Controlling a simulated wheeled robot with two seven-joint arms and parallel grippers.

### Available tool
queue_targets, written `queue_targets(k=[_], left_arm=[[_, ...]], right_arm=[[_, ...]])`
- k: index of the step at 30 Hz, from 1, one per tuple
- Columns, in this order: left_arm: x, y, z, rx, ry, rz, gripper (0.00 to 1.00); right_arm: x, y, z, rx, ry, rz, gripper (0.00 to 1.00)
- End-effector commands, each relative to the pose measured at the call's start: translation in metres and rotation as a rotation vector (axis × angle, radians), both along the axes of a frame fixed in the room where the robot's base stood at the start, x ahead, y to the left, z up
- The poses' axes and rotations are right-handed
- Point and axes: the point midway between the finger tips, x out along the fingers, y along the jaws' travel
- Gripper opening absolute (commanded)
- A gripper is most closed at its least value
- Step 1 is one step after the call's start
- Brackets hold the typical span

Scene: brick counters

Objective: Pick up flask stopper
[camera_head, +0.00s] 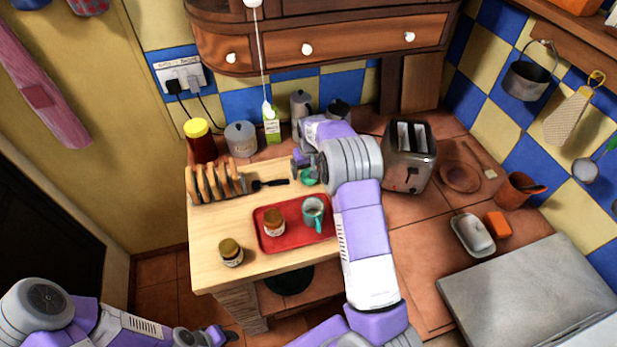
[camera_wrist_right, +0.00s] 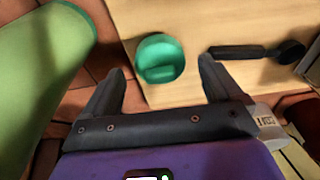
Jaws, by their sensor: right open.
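The flask stopper (camera_wrist_right: 160,58) is a round green cap with a raised grip, lying on the wooden board. It also shows in the head view (camera_head: 309,178), partly hidden by my right arm. My right gripper (camera_head: 302,170) is over the board's back right part. In the right wrist view the right gripper (camera_wrist_right: 162,72) is open and empty, with the stopper showing between and just beyond its fingertips. Contact cannot be told. My left gripper (camera_head: 216,337) is low at the bottom left, away from the board; its jaws are too small to read.
A black-handled spreader (camera_wrist_right: 255,50) lies right of the stopper in the wrist view. A large green object (camera_wrist_right: 45,75) stands close on the left there. A toast rack (camera_head: 215,183), red tray (camera_head: 268,241) with jar and cup, and toaster (camera_head: 409,160) stand around.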

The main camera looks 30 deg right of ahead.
Motion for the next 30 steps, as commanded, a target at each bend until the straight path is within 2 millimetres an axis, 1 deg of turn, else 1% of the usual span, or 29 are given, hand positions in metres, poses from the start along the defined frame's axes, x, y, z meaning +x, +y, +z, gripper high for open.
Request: queue_targets(k=[1, 2, 8, 9, 11, 12, 20, 27, 30], left_arm=[[0.0, 0.0001, -0.001, 0.0, 0.0, 0.0, 0.43], [0.0, 0.0, -0.0011, 0.0, 0.0, 0.0, 0.43], [0.0001, 0.0, -0.0008, 0.0, 0.0, 0.0, 0.43], [0.0001, 0.0, -0.0008, 0.0, 0.0, 0.0, 0.43], [0.0001, 0.0, -0.0008, 0.0, 0.0, 0.0, 0.43], [0.0, 0.0001, -0.0008, 0.0, 0.0, 0.0, 0.43], [0.0001, 0.0, -0.0008, 0.0, 0.0, 0.0, 0.43], [-0.0001, 0.0001, -0.0008, 0.0, 0.0, 0.0, 0.43], [0.0, 0.0, -0.0002, 0.0, 0.0, 0.0, 0.43]], right_arm=[[0.0009, -0.0001, -0.0068, 0.0, 0.0, 0.001, 0.92], [0.0014, -0.0003, -0.0084, 0.0, -0.001, 0.001, 0.92], [0.0019, -0.0001, -0.0088, 0.0, -0.002, 0.001, 0.92], [0.0019, -0.0001, -0.0088, 0.0, -0.002, 0.001, 0.89], [0.0019, -0.0001, -0.0088, 0.0, -0.002, 0.001, 0.8], [0.0019, 0.0, -0.0088, 0.0, -0.002, 0.001, 0.74], [0.0018, 0.0001, -0.0087, 0.0, -0.002, 0.001, 0.34], [0.0018, 0.0001, -0.0085, 0.0, -0.002, 0.001, 0.33], [0.0022, 0.0, -0.0038, 0.001, -0.004, 0.001, 0.33]])
